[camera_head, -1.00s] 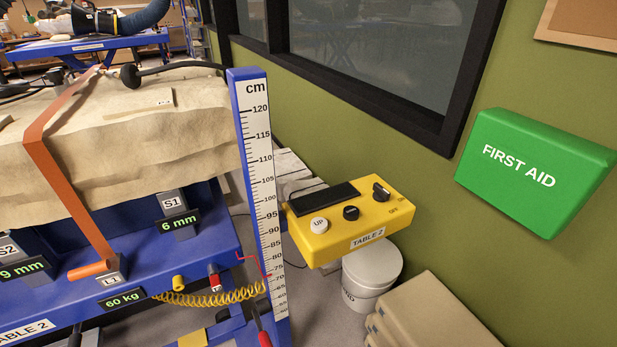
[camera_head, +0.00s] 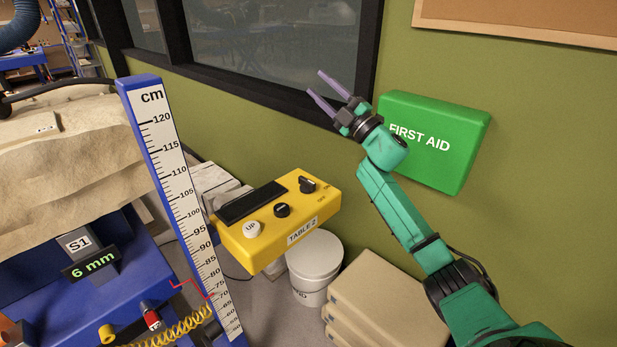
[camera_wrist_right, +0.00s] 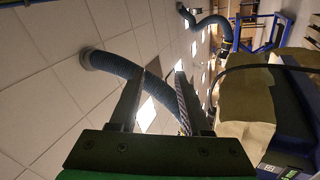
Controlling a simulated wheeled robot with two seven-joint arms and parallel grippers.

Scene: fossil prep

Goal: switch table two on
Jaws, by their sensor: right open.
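The yellow control box labelled TABLE 2 (camera_head: 262,247) is in the middle of the head view. On its top are a white UP button (camera_head: 252,229), a round black knob (camera_head: 282,210), a dark blank display strip and a black rotary switch (camera_head: 307,184) beside OFF and ON lettering. My right gripper (camera_head: 327,91) is raised above and beyond the box, in front of the window, open and empty. Its two fingers also show apart in the right wrist view (camera_wrist_right: 160,88), pointing toward the ceiling and a blue hose. My left gripper is not in view.
A blue post with a cm scale (camera_head: 178,190) stands left of the box. The blue table (camera_head: 55,290) with a cloth-covered block is at far left. A green first aid box (camera_head: 435,140) hangs behind my right arm. A white bucket (camera_head: 315,265) and stacked tan slabs (camera_head: 385,300) stand below.

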